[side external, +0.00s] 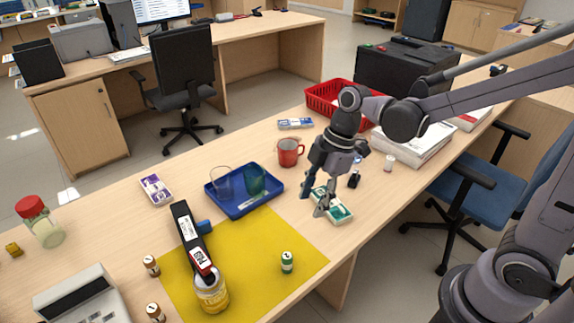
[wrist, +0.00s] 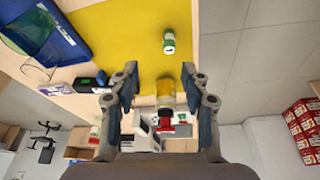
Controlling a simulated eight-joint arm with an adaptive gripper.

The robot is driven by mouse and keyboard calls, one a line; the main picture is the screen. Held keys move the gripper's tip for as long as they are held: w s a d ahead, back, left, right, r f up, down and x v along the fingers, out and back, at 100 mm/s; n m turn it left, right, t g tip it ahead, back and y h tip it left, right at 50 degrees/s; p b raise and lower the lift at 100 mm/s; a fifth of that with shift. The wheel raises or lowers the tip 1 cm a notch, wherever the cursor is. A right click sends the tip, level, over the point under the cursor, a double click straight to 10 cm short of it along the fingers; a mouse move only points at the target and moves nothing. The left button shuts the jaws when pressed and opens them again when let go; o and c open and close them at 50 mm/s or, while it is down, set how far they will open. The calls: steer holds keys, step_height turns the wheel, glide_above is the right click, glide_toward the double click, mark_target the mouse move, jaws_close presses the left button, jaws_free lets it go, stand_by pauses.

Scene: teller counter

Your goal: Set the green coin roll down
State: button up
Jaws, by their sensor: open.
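The green coin roll (side external: 287,262) stands upright on the yellow mat (side external: 250,240), near its right part. It also shows in the wrist view (wrist: 168,41), on the mat beyond my fingers. My gripper (side external: 314,200) is open and empty, apart from the roll. In the side view it is above and behind the roll, by a green-banded banknote bundle (side external: 340,212). The wrist view shows its two fingers (wrist: 159,88) spread wide with no object held between them.
A blue tray (side external: 236,211) holding glasses lies behind the mat. A yellow-labelled jar (side external: 212,292) and black device (side external: 190,238) stand at the mat's left. Brown coin rolls (side external: 151,265) stand farther left. A red mug (side external: 288,155) is behind my gripper.

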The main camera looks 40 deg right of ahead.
steer(key=s+d+r+m+t+h, duration=0.3)
steer(key=s+d+r+m+t, duration=0.2)
steer(key=m, duration=1)
steer(key=shift+s+d+r+t, duration=0.3)
steer(key=shift+s+d+t, duration=0.35)
steer(key=shift+d, duration=1.05)
steer(key=shift+s, duration=0.1)
